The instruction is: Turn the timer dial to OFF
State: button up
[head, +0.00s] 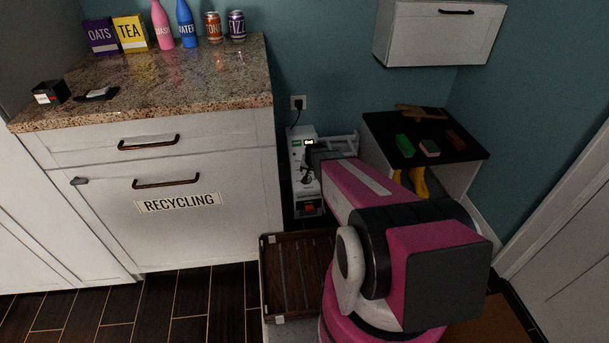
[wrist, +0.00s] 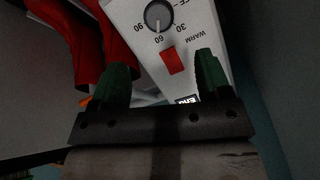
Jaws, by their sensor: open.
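The timer dial (wrist: 159,16) is a round dark grey knob with a light pointer mark, at the top of the wrist view. It sits on a white panel (wrist: 203,22) printed 90, 60, 30 and WARM. The knob's top edge and the OFF mark are not clearly seen. My gripper (wrist: 161,62) is open, its green fingers short of the dial and apart from it, with nothing between them. A red rocker switch (wrist: 173,61) shows between the fingertips. In the head view the white appliance (head: 297,164) stands against the wall, partly hidden by my arm.
Red boots (wrist: 82,38) hang close beside my left finger in the wrist view. A granite counter (head: 180,80) with drawers stands left of the appliance, a dark-topped shelf (head: 455,147) right. A slatted wooden tray (head: 298,270) is in front. A wall cabinet (head: 437,30) hangs above.

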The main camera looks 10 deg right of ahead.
jog(key=x, duration=1)
jog(key=shift+f, duration=0.3)
jog(key=c, duration=0.9)
